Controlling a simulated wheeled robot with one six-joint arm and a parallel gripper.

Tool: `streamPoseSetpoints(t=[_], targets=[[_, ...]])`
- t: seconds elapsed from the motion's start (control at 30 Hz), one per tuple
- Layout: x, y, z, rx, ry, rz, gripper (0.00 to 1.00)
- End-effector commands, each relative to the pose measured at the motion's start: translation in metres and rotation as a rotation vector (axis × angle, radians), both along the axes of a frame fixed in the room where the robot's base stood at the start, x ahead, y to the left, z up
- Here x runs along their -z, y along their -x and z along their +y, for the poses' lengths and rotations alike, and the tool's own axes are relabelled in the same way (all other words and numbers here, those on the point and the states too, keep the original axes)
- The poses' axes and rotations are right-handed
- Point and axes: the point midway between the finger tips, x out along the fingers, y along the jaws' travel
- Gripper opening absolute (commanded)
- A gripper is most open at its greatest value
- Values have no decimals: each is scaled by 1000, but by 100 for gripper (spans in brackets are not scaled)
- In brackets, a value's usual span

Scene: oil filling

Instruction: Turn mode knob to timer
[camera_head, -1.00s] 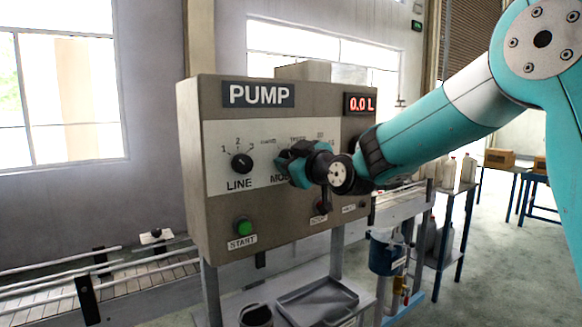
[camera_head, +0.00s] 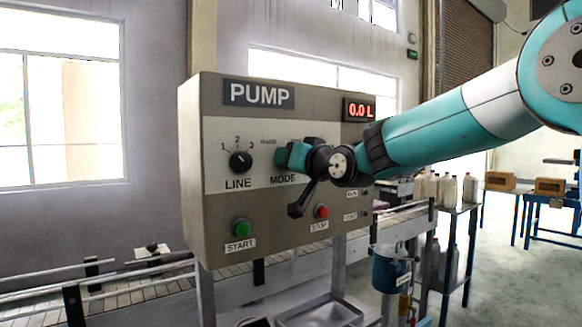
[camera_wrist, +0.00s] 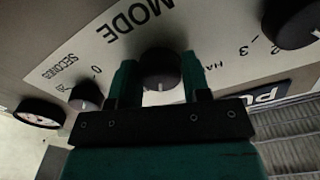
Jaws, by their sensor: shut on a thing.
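The black mode knob (camera_wrist: 160,68) shows between the teal fingers of my gripper (camera_wrist: 160,82) in the wrist view, one finger on each side. My gripper is shut on it. Its white mark sits on the side away from the word MODE. My gripper body hides the label on that side, so I cannot read the position. In the head view my gripper (camera_head: 287,157) covers the mode knob, above the MODE label on the grey pump panel (camera_head: 212,225).
The line knob (camera_head: 240,162) is left of my gripper. A green start button (camera_head: 241,227) and a red stop button (camera_head: 321,212) are below. The seconds knob (camera_wrist: 86,96) is close by in the wrist view. A red display (camera_head: 359,109) reads 0.0 L.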

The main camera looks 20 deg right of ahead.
Motion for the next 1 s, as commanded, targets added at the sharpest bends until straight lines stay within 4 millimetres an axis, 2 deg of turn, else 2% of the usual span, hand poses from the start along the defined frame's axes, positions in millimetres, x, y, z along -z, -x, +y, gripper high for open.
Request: streamPoseSetpoints(t=[0.23,0.7,0.73,0.8,0.83,1.0], targets=[[2,0,0,-1,-59,23,20],[2,0,0,-2,-71,28,20],[2,0,1,-2,-71,28,50],[1,0,1,-1,-70,27,67],[1,0,0,-1,-70,27,69],[1,0,0,-1,-70,25,69]])
